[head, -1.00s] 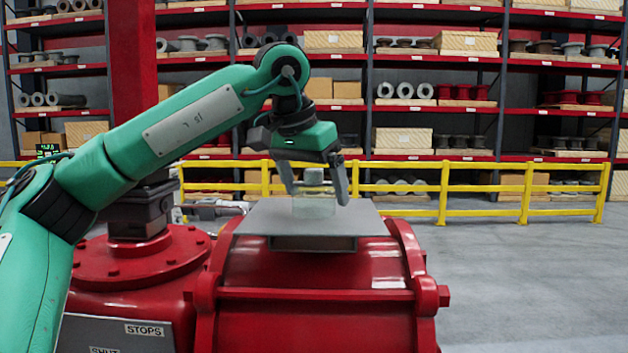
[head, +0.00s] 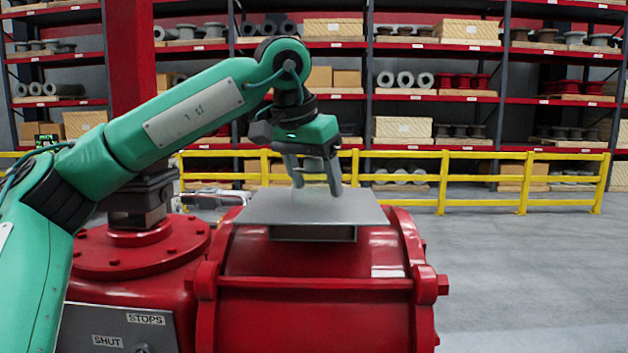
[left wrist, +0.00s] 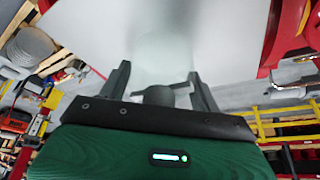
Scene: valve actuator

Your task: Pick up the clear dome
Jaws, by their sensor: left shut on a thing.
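The clear dome (head: 312,207) is very faint in the head view, on the grey plate (head: 262,208) on top of the red valve actuator (head: 310,312). My left gripper (head: 317,189) reaches down over the dome with its fingers closed in on its upper part. In the left wrist view the dome (left wrist: 163,48) is a pale see-through shape beyond the fingers (left wrist: 158,80), with a dark knob-like part between them. I cannot tell whether the dome's base touches the plate. My right gripper is not in view.
A red flanged housing with a dark post (head: 138,206) stands left of the actuator. A panel (head: 120,330) with STOPS and SHUT labels is at the lower left. A yellow railing (head: 480,151) and stocked shelves are behind. The floor to the right is clear.

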